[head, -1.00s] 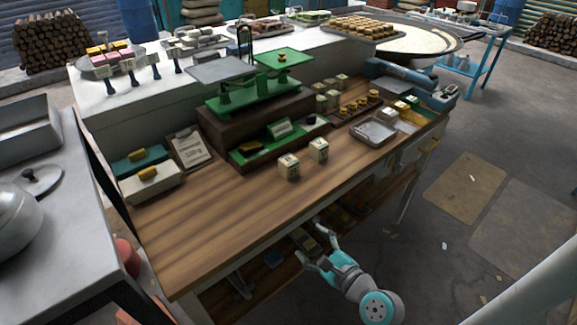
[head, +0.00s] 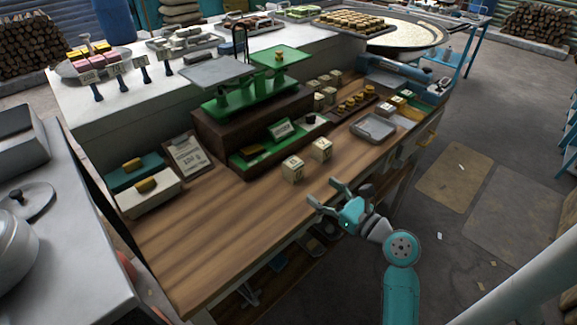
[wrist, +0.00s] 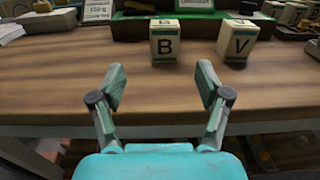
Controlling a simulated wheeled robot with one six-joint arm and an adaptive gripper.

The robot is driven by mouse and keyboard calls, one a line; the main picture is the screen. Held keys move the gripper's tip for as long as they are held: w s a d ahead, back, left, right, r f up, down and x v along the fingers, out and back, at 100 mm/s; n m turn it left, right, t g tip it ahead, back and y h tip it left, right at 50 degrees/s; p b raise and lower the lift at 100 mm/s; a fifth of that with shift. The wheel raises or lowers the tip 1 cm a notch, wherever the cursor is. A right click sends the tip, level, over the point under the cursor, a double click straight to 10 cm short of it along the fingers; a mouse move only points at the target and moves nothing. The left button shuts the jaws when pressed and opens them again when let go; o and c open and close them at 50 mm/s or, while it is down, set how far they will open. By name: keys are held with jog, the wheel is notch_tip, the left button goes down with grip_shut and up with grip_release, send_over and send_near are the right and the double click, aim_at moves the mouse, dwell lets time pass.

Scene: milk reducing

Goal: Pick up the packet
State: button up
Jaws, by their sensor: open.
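Two small cream packets stand upright side by side on the wooden worktop. My gripper (head: 327,194) is at the front edge of the worktop, in front of the packets and apart from both. Its two fingers are spread in the wrist view (wrist: 160,76), with nothing between them. The B packet lies straight ahead of the gap.
A green balance scale (head: 245,88) on a dark wooden base stands behind the packets. A metal tray (head: 373,128) lies to their right, and a clipboard (head: 187,154) and cream box (head: 150,193) to their left. The worktop (head: 225,218) is bare in front.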

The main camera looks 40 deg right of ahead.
aim_at(299, 167)
jog(key=shift+w+d+r, duration=0.1)
jog(key=shift+w+r, duration=0.05)
jog(key=shift+w, duration=0.25)
jog(key=shift+w+d+r, duration=0.1)
jog(key=shift+w+r, duration=0.05)
jog(key=shift+w, duration=0.25)
jog(key=w, duration=0.4)
jog(key=shift+w, duration=0.2)
jog(key=shift+w+d+r, duration=0.1)
jog(key=shift+w+r, duration=0.05)
jog(key=shift+w, duration=1.3)
jog(key=shift+w+r, duration=0.1)
jog(key=shift+w, duration=1.35)
jog(key=c, duration=1.3)
jog(key=shift+o, duration=0.2)
jog(key=shift+r, duration=0.1)
